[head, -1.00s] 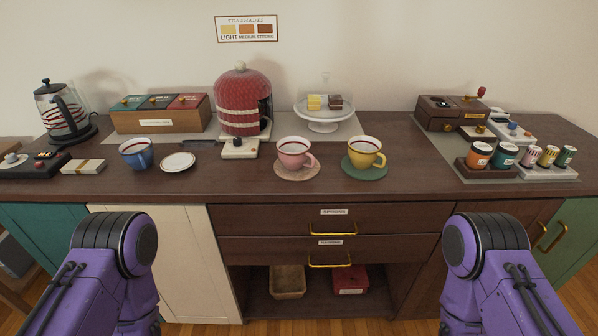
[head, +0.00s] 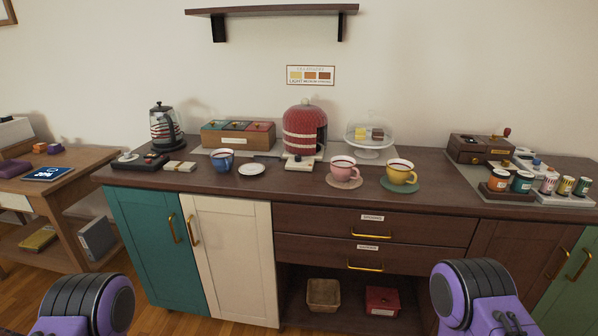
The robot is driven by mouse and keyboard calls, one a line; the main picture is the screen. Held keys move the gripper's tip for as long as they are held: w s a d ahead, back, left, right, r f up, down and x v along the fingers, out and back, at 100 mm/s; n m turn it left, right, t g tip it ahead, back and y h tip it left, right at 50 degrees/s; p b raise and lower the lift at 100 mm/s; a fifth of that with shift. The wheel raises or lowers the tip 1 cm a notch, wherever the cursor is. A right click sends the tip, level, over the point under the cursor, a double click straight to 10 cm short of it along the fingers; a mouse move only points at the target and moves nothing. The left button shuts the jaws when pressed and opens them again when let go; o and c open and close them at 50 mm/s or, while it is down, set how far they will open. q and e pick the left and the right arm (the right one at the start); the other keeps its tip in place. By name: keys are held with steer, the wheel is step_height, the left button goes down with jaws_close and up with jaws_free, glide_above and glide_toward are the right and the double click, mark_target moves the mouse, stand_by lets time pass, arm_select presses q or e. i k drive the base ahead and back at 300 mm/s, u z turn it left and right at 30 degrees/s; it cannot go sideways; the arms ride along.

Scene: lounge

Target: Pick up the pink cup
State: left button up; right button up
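The pink cup (head: 343,168) stands upright on a brownish-pink coaster (head: 344,183) near the front of the dark wooden counter, right of centre in the head view. Purple and black links of my two arms show at the bottom left and bottom right, well below and in front of the counter. Neither gripper shows in the head view, so I cannot see their fingers.
A yellow cup (head: 401,172) on a green coaster stands just right of the pink cup. A red-domed appliance (head: 304,132) stands behind it to the left. A blue cup (head: 222,160) and white saucer (head: 252,169) are left. A glass-domed cake stand (head: 369,140) is behind.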

mark_target(342, 167)
steer(key=u, duration=1.45)
steer(key=i, duration=2.1)
steer(key=z, duration=3.55)
